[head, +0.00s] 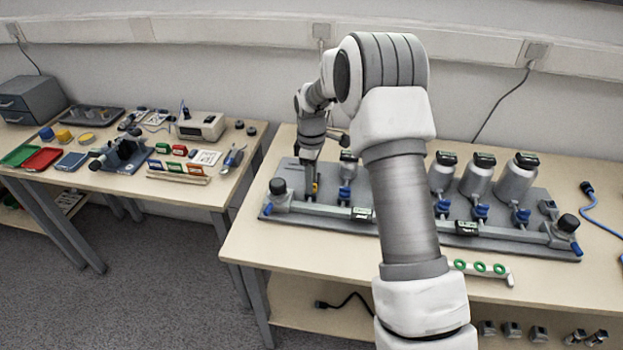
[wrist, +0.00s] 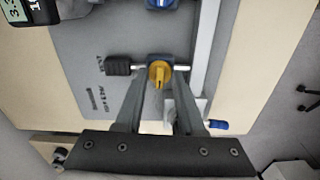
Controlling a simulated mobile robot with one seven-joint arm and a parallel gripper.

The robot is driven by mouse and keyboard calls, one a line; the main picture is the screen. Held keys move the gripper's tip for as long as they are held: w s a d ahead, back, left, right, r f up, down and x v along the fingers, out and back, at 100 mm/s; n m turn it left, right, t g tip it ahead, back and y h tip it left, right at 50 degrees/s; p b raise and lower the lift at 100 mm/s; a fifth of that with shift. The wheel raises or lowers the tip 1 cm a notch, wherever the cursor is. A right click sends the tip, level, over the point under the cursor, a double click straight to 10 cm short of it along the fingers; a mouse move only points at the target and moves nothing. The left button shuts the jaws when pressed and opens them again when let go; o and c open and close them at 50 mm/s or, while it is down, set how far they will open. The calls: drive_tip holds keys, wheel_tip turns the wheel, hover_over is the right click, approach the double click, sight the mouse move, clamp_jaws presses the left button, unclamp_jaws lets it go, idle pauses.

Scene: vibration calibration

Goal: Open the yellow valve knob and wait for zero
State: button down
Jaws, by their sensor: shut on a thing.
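The yellow valve knob (wrist: 159,73) is near the centre of the wrist view, on a small fitting on the grey base plate. My gripper (wrist: 160,86) points down at it with a finger on each side, shut on the knob. In the head view the knob (head: 316,186) is a small yellow patch beside my gripper (head: 311,192), mostly covered. A dark digital gauge (wrist: 36,10) is cut off at the top left of the wrist view. Part of its reading looks like 3.3; the rest is out of frame. Displays in the head view are too small to read.
The grey base plate (head: 545,200) carries several metal canisters (head: 515,183) with blue valves, and a manifold pipe along its front. My arm hides the middle. A white strip with green rings (head: 480,267) lies in front. A second table (head: 217,192) with trays stands left.

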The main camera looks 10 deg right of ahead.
drive_tip(key=m+p, duration=0.1)
drive_tip(key=m, duration=0.3)
drive_tip(key=shift+r, duration=0.1)
drive_tip(key=m+p, duration=0.1)
drive_tip(key=m, duration=0.3)
drive_tip(key=m+p, duration=0.1)
drive_tip(key=m, duration=0.4)
drive_tip(key=shift+m+p, duration=0.45)
drive_tip(key=shift+m, duration=1.55)
drive_tip(key=c, duration=0.5)
unclamp_jaws()
